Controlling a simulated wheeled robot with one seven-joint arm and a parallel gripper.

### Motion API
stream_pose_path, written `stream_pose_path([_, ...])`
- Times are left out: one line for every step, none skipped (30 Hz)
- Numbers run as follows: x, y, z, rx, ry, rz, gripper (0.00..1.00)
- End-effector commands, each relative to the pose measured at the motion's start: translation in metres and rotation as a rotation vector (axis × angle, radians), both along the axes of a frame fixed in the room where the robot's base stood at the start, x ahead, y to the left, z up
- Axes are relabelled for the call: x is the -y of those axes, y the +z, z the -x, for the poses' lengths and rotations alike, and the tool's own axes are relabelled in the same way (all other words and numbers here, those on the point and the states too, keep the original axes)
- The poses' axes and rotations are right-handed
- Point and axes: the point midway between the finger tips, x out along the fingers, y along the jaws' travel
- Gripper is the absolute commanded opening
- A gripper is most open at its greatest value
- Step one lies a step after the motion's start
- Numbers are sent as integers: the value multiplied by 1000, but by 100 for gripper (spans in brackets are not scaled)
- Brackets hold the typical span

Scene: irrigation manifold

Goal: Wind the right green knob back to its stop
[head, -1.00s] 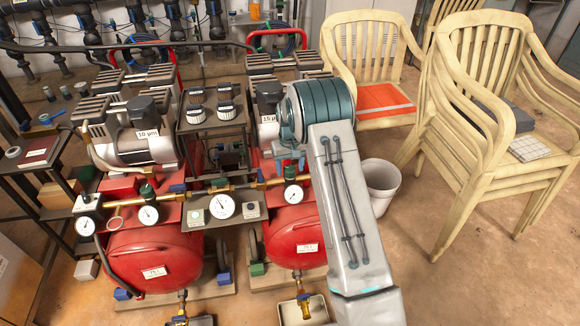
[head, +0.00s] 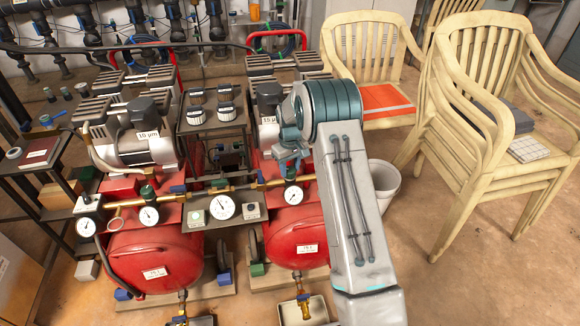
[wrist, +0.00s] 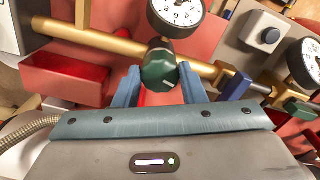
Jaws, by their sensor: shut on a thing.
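The right green knob (wrist: 158,72) is a dark green faceted cap on the brass pipe (wrist: 90,36). In the wrist view it sits between the two blue fingers of my gripper (wrist: 159,86), which are shut on its sides. In the head view my gripper (head: 288,162) is above the right red tank, and it and my arm hide the knob. A white dial gauge (wrist: 175,12) is beside the knob; it also shows in the head view (head: 293,196). The knob's stop cannot be made out.
Another green knob (head: 147,190) stands on the pipe at left. A larger gauge (head: 222,207) is at the middle. Red tanks (head: 155,262) stand below. A white bucket (head: 383,186) and stacked cream chairs (head: 490,130) are at right, with clear floor in front.

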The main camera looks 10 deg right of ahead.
Motion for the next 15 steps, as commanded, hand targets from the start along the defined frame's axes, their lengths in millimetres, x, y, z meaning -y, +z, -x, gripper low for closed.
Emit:
stream_pose_path([1,2,0,0,44,0,14])
stream_pose_path([1,2,0,1,73,0,14])
stream_pose_path([1,2,0,1,111,-1,14])
stream_pose_path([1,2,0,1,140,0,14])
stream_pose_path([1,2,0,1,168,-1,14])
stream_pose_path([1,2,-1,1,206,-1,14])
stream_pose_path([1,2,-1,1,235,-1,14])
stream_pose_path([1,2,-1,1,264,-1,14])
stream_pose_path([2,2,-1,1,301,-1,14])
stream_pose_path([2,2,-1,1,330,-1,14])
stream_pose_path([1,2,-1,1,359,-1,14])
stream_pose_path([1,2,-1,1,397,-1,14])
stream_pose_path([2,2,-1,1,425,-1,14])
stream_pose_path([2,2,-1,1,455,-1,14])
stream_pose_path([2,2,-1,1,493,-1,14])
